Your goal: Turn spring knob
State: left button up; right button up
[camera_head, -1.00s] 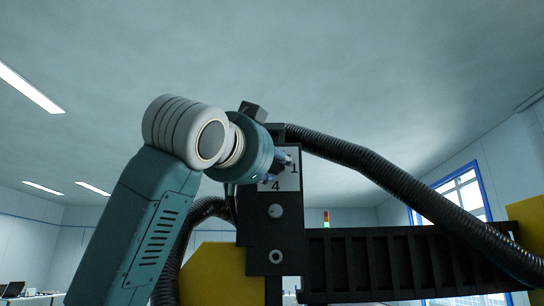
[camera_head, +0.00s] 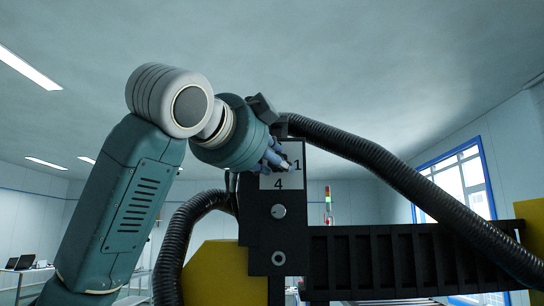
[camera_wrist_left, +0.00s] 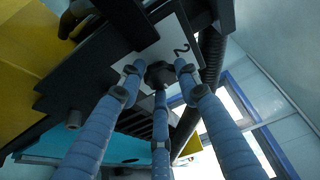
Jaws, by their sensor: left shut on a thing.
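The dark knob (camera_wrist_left: 160,75) sits on a white plate (camera_wrist_left: 185,42) with the number 2 in the left wrist view. The plate also shows in the head view (camera_head: 281,181), with 1 and 4 readable, on the upright black panel (camera_head: 257,228). My left gripper (camera_head: 279,158) reaches the plate from the left. In the left wrist view its three blue fingers (camera_wrist_left: 159,84) are closed around the knob. In the head view the fingers hide the knob. My right gripper is in neither view.
A black ribbed hose (camera_head: 372,153) arcs from the panel top to the right; another (camera_head: 180,240) curves down on the left. A black ribbed beam (camera_head: 385,262) runs right. Yellow blocks (camera_head: 222,272) stand beside the panel. A round silver button (camera_head: 278,211) sits below the plate.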

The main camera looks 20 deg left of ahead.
pick_arm(q)
jog(key=shift+s+d+r, duration=0.1)
jog(key=shift+d+r, duration=0.05)
jog(key=shift+r, duration=0.05)
jog(key=o, duration=1.1)
jog(key=shift+s+d, duration=0.1)
jog(key=shift+d, duration=0.15)
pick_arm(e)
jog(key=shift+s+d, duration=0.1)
pick_arm(q)
jog(key=s, duration=0.4)
jog(key=s+a, duration=0.1)
jog(key=s, duration=0.7)
jog(key=shift+a, duration=0.2)
